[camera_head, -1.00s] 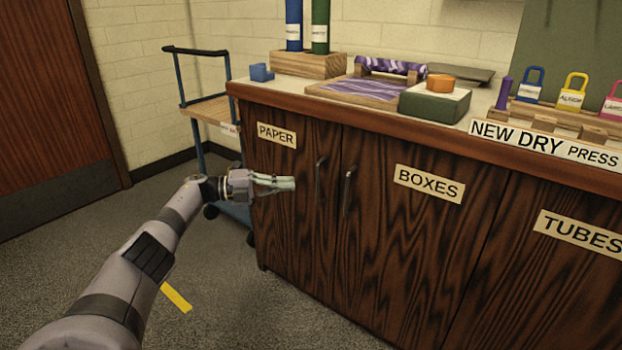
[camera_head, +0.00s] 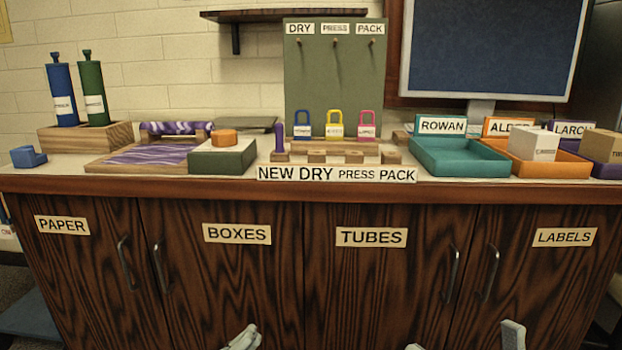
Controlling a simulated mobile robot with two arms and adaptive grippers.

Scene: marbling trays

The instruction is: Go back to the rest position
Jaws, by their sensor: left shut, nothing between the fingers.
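My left gripper (camera_head: 243,338) shows only as pale fingertips at the bottom edge, in front of the cabinet (camera_head: 275,275) below the BOXES label. Its fingers are together with nothing between them. My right gripper (camera_head: 464,340) shows as two pale fingertips set well apart at the bottom edge, right of centre. It looks open, with only cabinet front showing between the tips. The rest of both grippers and both arms is out of view. Neither gripper appears to touch the cabinet or the things on the counter.
The counter edge (camera_head: 130,185) runs across above both grippers. On it are blue and green tubes (camera_head: 92,90), a marbled purple sheet (camera_head: 150,155), a dark green box (camera_head: 222,158), padlocks, and teal (camera_head: 455,160) and orange trays. Door handles (camera_head: 126,262) stick out from the cabinet.

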